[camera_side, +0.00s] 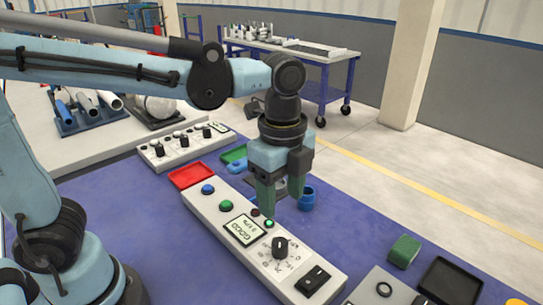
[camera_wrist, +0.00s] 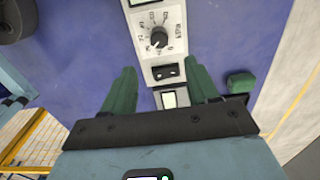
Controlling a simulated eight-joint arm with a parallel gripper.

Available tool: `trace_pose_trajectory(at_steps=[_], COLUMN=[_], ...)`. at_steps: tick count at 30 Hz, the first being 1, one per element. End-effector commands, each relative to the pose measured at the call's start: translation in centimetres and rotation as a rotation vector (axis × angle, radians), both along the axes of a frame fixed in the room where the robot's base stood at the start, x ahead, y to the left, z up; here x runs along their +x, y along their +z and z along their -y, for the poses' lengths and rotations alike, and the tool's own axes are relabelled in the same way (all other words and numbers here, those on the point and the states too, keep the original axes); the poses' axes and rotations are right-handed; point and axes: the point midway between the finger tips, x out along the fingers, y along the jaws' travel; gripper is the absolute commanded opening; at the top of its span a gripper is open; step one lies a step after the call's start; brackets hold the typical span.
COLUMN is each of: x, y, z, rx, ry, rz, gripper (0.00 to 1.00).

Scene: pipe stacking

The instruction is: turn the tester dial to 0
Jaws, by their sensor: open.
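The tester is a long pale panel (camera_side: 205,208) on the blue table. Its black dial (camera_side: 280,247) has a ring of printed marks; the dial also shows in the wrist view (camera_wrist: 158,40), ahead of my fingertips. A pale line on the knob seems to point to the lower left there, but I cannot read which number it meets. My gripper (camera_side: 279,205) is above the panel, apart from the dial, with its green fingers pointing down. In the wrist view my gripper (camera_wrist: 163,75) has its fingers spread on either side of the panel, with nothing held.
The panel has a display (camera_side: 243,230), a blue button (camera_side: 208,189), a green button (camera_side: 226,206) and a black rocker switch (camera_side: 313,279). A red tray (camera_side: 191,175), a blue cup (camera_side: 306,198), a green block (camera_side: 404,250) and a black tray (camera_side: 449,281) lie around it.

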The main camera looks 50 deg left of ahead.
Motion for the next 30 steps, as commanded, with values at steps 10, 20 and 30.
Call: trace_pose_trajectory(at_steps=[10, 20, 30], x=[0.0, 0.0, 0.0], y=[-2.7, -7.4, -11.2], z=[0.2, 0.2, 0.2], rx=[0.004, 0.004, 0.004], ry=[-0.03, -0.028, -0.027], rz=[-0.01, -0.009, -0.008], gripper=[0.59, 0.59, 0.59])
